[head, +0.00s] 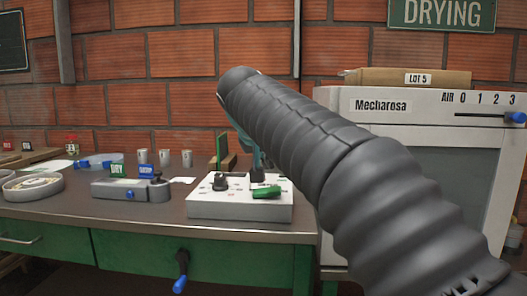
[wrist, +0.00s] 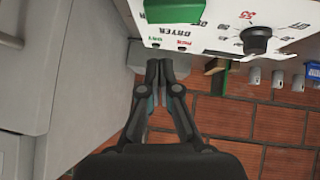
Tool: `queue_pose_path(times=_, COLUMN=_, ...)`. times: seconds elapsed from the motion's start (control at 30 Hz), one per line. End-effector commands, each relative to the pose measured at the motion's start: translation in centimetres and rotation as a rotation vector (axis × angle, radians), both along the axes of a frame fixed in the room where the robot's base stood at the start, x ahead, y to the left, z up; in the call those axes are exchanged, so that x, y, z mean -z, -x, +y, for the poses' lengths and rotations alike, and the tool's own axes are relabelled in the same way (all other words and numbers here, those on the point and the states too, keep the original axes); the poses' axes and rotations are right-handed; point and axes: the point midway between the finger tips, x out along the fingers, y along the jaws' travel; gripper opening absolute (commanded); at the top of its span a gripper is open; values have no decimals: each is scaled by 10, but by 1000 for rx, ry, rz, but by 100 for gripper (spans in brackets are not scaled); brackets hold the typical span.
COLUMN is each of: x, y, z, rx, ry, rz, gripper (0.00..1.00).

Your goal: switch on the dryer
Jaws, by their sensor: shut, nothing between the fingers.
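The white dryer control box (head: 235,208) stands on the bench. It carries a green rocker switch (head: 266,191) and a black knob (head: 220,183). In the wrist view the box (wrist: 215,25) appears upside down, with the word DRYER, the green switch (wrist: 174,10) and the knob (wrist: 256,40). My gripper (wrist: 160,64) is shut and empty, its fingertips by the box's edge near the lettering. I cannot tell whether they touch it. In the head view my arm covers most of the gripper. The light grey Mecharosa dryer (head: 410,132) stands at the right.
A blue-knobbed air slider (head: 514,117) is on the dryer, with a LOT 5 box (head: 410,78) on top. A brick wall stands behind.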

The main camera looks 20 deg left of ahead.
Motion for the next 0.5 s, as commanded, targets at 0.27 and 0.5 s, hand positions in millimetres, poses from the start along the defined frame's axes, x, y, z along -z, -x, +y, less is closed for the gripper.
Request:
queue_pose_path(times=0.27, x=38, y=-17, z=-3, rx=-1, ry=2, rz=1, gripper=0)
queue_pose_path(times=0.5, x=54, y=-18, z=-6, rx=0, ry=0, rz=0, gripper=0)
